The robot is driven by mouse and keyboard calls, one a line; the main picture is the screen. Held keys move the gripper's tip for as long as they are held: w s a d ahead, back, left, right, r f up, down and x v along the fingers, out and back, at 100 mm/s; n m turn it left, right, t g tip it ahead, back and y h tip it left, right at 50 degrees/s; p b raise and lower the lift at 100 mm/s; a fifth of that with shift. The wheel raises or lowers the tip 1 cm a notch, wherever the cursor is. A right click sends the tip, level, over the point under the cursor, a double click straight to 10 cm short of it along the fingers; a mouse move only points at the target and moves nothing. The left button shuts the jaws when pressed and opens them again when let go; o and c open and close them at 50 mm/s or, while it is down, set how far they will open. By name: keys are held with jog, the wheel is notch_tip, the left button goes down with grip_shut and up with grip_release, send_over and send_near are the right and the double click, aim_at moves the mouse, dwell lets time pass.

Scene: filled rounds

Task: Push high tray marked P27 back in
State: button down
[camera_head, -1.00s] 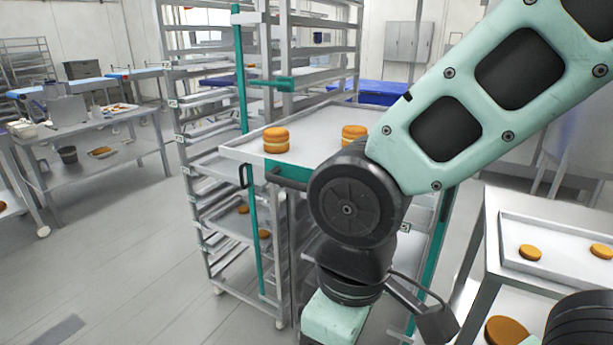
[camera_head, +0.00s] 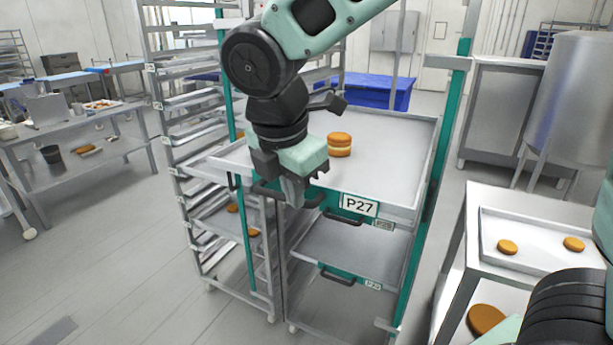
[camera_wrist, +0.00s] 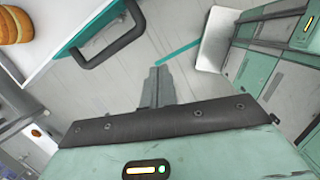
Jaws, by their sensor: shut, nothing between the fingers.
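The high tray marked P27 (camera_head: 390,175) is a pale, shallow tray in the teal-posted rack, sticking out toward me. Its P27 label (camera_head: 359,205) is on the front. A filled round (camera_head: 339,144) stands on it; my arm covers part of the tray. My gripper (camera_head: 297,198) is shut and empty, pointing down at the tray's front left part.
Below is another tray (camera_head: 355,250) with a dark handle. A tall rack (camera_head: 190,130) of trays stands to the left. A cart with a tray of rounds (camera_head: 540,250) stands at the right. The floor (camera_head: 100,250) at front left is clear.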

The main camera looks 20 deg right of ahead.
jog(key=w+d+r+n+h, duration=0.1)
jog(key=w+d+r+n, duration=0.2)
jog(key=w+r+n, duration=0.15)
jog(key=p+x, duration=0.2)
jog(key=x, duration=0.8)
jog(key=shift+w+a+m+t+p, duration=0.15)
jog(key=shift+w+m+t+p, duration=0.15)
jog(key=shift+m+t, duration=0.15)
